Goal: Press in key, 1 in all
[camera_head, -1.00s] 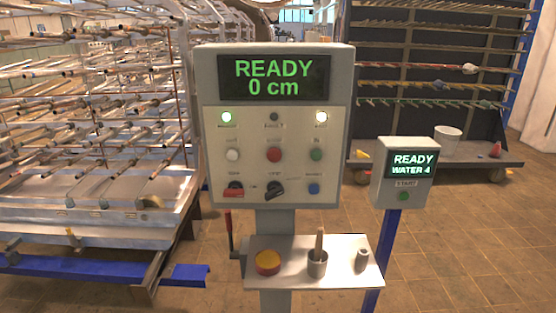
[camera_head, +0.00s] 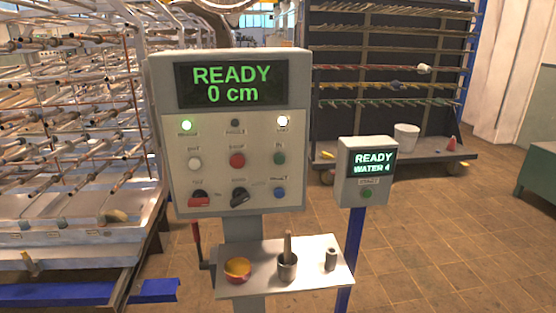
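A grey control box (camera_head: 228,235) on a post stands left of centre. Its screen (camera_head: 231,84) reads "READY 0 cm" in green. Below are a lit green lamp (camera_head: 186,125), a dark lamp (camera_head: 234,122) and a lit white lamp (camera_head: 282,121). Under these are a white button (camera_head: 194,163), a red button (camera_head: 237,160) and a green button (camera_head: 279,158). The bottom row has a red-and-black rotary switch (camera_head: 198,199), a black rotary switch (camera_head: 239,197) and a blue button (camera_head: 280,193). The labels are too small to read surely. Neither gripper is in view.
A smaller box (camera_head: 348,189), reading "READY WATER 4", has a green button (camera_head: 366,194). A shelf (camera_head: 310,274) holds a yellow-red round item (camera_head: 237,268), a cup with a stick (camera_head: 287,268) and a small cylinder (camera_head: 331,259).

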